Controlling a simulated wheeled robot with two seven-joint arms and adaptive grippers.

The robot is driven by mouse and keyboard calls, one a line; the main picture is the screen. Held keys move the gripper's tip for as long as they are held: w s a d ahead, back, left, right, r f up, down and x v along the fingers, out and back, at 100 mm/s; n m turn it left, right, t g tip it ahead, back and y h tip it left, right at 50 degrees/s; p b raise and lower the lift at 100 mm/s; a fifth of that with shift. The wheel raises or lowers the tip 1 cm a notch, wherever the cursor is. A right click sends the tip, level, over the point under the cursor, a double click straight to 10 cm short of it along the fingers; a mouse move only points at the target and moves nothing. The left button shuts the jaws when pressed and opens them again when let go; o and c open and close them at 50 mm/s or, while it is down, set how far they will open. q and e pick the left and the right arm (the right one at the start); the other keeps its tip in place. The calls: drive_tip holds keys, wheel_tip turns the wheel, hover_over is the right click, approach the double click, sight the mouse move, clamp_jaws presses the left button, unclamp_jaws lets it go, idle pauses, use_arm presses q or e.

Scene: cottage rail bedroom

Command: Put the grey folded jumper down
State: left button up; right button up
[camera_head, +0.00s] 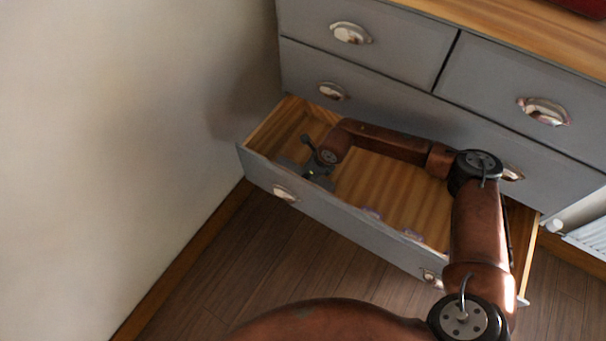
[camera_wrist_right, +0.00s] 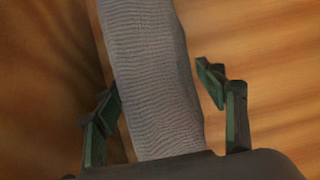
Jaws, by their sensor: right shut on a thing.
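The grey folded jumper (camera_wrist_right: 155,85) is a ribbed grey strip in the right wrist view, between the two green-edged fingers of my right gripper (camera_wrist_right: 163,100). My right gripper is shut on it. In the head view my right gripper (camera_head: 310,168) is low inside the left end of the open drawer (camera_head: 345,232), pointing down. The jumper is hard to make out there, mostly hidden by the gripper. Pale wood shows behind the jumper in the wrist view; I cannot tell whether the jumper touches it. My left gripper is not in view.
The drawer's wooden floor (camera_head: 395,195) is mostly bare to the right of my gripper. Small purple items (camera_head: 411,234) lie along its front wall. The grey dresser (camera_head: 410,50) rises behind, and a plain wall (camera_head: 110,130) stands close at left.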

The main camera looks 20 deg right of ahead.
drive_tip(key=o, duration=1.2)
drive_tip(key=shift+o, duration=0.2)
drive_tip(key=shift+r, duration=0.1)
drive_tip(key=shift+r, duration=0.2)
drive_tip(key=p+v, duration=0.4)
drive_tip(key=v, duration=0.6)
drive_tip(key=shift+s+r, duration=0.15)
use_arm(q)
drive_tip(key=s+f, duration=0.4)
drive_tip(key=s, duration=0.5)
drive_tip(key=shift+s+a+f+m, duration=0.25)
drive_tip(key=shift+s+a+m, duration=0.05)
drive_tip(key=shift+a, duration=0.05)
use_arm(e)
drive_tip(key=shift+s+d+r, duration=0.2)
drive_tip(key=shift+r, duration=0.3)
